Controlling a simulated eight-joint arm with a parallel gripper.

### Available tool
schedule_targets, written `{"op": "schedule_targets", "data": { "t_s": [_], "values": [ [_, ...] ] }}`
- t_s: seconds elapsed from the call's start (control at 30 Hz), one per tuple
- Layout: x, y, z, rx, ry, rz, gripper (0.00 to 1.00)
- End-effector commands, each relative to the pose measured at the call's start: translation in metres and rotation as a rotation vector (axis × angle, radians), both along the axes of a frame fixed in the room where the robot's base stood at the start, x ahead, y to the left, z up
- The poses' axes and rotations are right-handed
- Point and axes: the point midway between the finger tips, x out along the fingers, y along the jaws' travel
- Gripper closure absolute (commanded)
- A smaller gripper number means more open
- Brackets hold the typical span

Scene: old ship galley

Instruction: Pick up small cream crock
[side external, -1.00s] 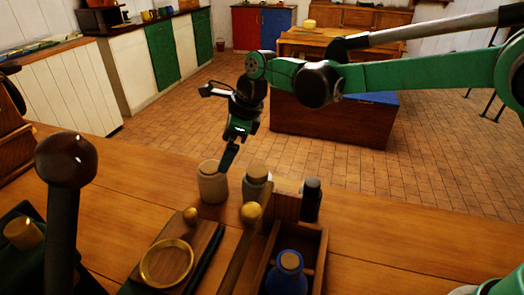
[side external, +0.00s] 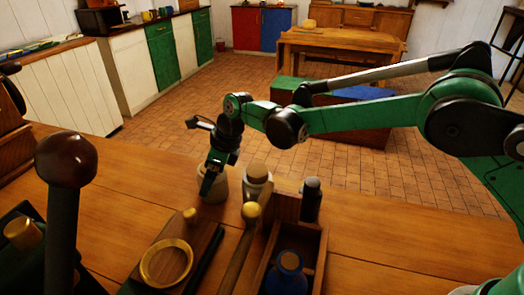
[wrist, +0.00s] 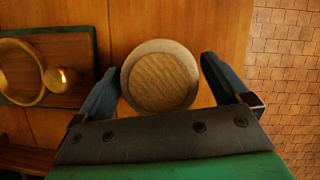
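The small cream crock (side external: 218,190) stands upright on the wooden table in the side view, partly hidden behind my gripper (side external: 207,188). In the wrist view the crock (wrist: 160,78) shows from above, with a pale rim and a round wood-brown top. My gripper (wrist: 160,92) is open, with one dark blue finger on each side of the crock. A narrow gap shows at the left finger and a somewhat wider one at the right. I cannot tell how far down the fingers reach.
A grey jar (side external: 257,180) stands close to the right of the crock. A wooden divided box (side external: 318,250) holds a blue bottle (side external: 287,275), with a dark bottle (side external: 311,200) behind. A board with a brass ring (side external: 167,263) lies in front.

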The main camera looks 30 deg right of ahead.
Motion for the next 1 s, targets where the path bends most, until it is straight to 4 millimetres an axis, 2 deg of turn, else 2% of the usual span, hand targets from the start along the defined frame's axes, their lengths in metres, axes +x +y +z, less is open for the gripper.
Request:
{"op": "schedule_targets", "data": {
  "t_s": [0.03, 0.07, 0.3, 0.67, 0.77, 1.0],
  "values": [
    [0.0, 0.0, 0.0, 0.0, 0.0, 0.0, 0.23],
    [0.0, 0.0, 0.0, 0.0, 0.0, 0.0, 0.31],
    [0.0, 0.0, 0.0, 0.0, 0.0, 0.0, 0.99],
    [0.0, 0.0, 0.007, 0.001, -0.001, 0.0, 1.0],
    [0.0, 0.0, 0.02, 0.001, -0.001, 0.0, 1.0],
    [0.0, 0.0, 0.07, 0.001, -0.001, 0.0, 1.0]
  ]
}}
